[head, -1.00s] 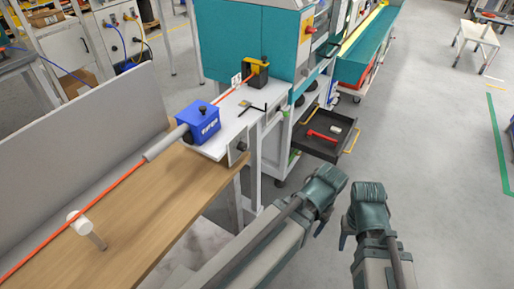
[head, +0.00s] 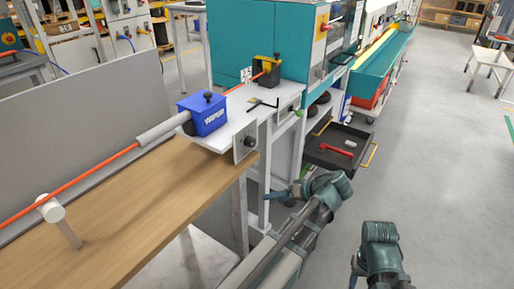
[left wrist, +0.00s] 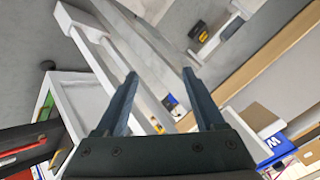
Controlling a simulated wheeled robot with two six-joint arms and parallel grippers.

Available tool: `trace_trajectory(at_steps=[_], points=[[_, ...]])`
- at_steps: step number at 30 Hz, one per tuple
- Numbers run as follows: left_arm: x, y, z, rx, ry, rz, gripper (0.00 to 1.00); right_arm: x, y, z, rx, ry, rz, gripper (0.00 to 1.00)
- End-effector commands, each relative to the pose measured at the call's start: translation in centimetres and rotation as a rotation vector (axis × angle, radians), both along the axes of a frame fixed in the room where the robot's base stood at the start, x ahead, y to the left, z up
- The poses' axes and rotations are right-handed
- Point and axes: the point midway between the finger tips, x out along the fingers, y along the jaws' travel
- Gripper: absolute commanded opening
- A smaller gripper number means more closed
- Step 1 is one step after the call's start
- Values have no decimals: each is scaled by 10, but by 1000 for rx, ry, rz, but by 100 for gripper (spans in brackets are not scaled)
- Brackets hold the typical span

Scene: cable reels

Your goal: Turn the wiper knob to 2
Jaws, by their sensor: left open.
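The blue wiper box (head: 203,115) sits on the white bench plate, with a black knob (head: 208,97) on its top. A second small dark knob (head: 249,141) shows on the plate's front panel. I cannot read a setting on either. My left gripper (head: 277,194) is to the right of and below the box, apart from it, pointing left. In the left wrist view its fingers (left wrist: 160,73) are spread with nothing between them. My right gripper (head: 357,270) is at the lower right, over the floor and away from the bench; its jaws are too small to read.
An orange cable (head: 95,180) runs through a grey tube into the box, above the wooden bench (head: 135,210). A black and yellow guide (head: 266,70) stands behind. A dark drawer (head: 340,148) with a red tool sticks out at right.

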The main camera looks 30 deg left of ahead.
Motion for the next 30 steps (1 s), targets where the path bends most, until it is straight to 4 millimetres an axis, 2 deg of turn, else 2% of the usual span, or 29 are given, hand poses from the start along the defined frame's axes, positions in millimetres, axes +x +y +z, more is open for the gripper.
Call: trace_trajectory(at_steps=[1, 6, 9, 12, 16, 22, 26, 30], points=[[13, -1, 17, 92, -74, 45, 71, 0, 0, 0, 0, 0, 0, 50], [36, -8, 81, 397, -395, 180, 71, 0, 0, 0, 0, 0, 0, 50], [42, -18, 109, 514, -557, 216, 71, 0, 0, 0, 0, 0, 0, 50], [46, -26, 128, 587, -671, 233, 71, 0, 0, 0, 0, 0, 0, 50], [47, -31, 140, 629, -743, 242, 71, 0, 0, 0, 0, 0, 0, 50], [46, -28, 141, 637, -754, 243, 71, 0, 0, 0, 0, 0, 0, 50], [46, -12, 141, 637, -751, 245, 71, 0, 0, 0, 0, 0, 0, 50], [47, 16, 141, 636, -751, 246, 71, 0, 0, 0, 0, 0, 0, 50]])
